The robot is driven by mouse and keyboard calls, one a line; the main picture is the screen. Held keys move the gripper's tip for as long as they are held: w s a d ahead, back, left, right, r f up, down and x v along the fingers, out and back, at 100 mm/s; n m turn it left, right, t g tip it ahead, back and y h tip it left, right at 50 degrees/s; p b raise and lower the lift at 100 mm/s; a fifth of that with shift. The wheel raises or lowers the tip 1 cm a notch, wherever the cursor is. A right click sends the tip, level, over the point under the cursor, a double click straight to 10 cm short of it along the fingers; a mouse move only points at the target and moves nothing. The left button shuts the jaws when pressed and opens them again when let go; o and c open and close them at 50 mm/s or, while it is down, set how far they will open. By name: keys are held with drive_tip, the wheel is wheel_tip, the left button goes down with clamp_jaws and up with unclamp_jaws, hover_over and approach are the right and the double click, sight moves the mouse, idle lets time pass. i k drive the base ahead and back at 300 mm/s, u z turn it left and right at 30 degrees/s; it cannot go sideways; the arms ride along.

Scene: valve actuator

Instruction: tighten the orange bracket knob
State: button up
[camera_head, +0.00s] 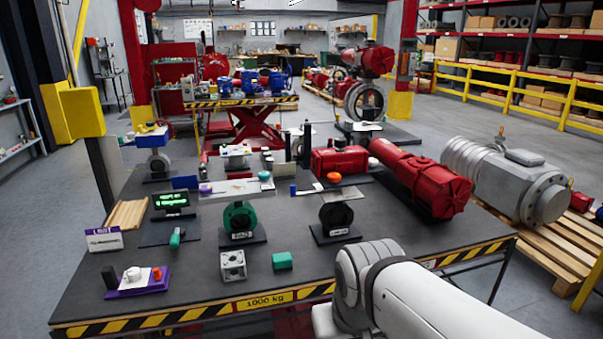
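An orange knob (333,178) sits on a light flat bracket plate (310,189) above a black round valve (336,215). The valve stands upright on a dark base near the middle of the table. A smaller orange piece (157,273) stands on a purple base at the front left of the table. My white arm reaches in from the bottom right, in front of the table edge. My gripper is not visible, and nothing of its fingers shows near the knob.
The dark table (400,243) has a striped front edge. A green valve (239,217) stands left of the black valve. A large red actuator (425,180) lies to the right. A grey block (233,265) and a green block (282,261) lie near the front. The surface right of the black valve is clear.

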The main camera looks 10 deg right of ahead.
sight(334, 178)
drive_tip(key=z, duration=0.05)
drive_tip(key=i, duration=1)
drive_tip(key=u, duration=0.05)
